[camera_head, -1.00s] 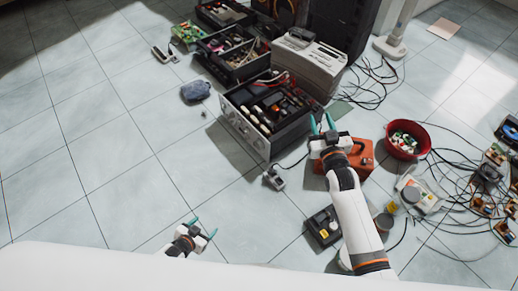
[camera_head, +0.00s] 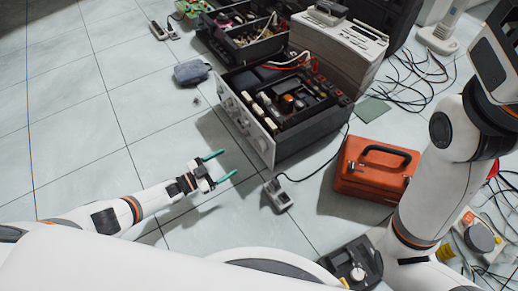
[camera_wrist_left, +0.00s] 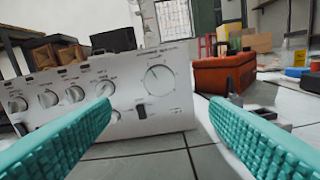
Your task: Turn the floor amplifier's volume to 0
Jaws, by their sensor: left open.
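The amplifier (camera_head: 318,122) sits on the floor with its top open and its silver front facing my left gripper. In the left wrist view its front panel (camera_wrist_left: 130,122) shows a row of small knobs at left and one large round dial (camera_wrist_left: 158,79), which looks like the volume knob, at right. My left gripper (camera_head: 222,167) has teal fingers, is open and empty, and is in front of the panel, apart from it. In the wrist view its fingers (camera_wrist_left: 155,130) spread low at both sides. My right arm shows at right; its gripper is out of view.
An orange toolbox (camera_head: 375,170) stands right of the amplifier. A small grey device (camera_head: 279,195) with a cable lies near its front corner. Other open units and a beige machine (camera_head: 340,45) stand behind. Cables (camera_head: 415,75) lie at right.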

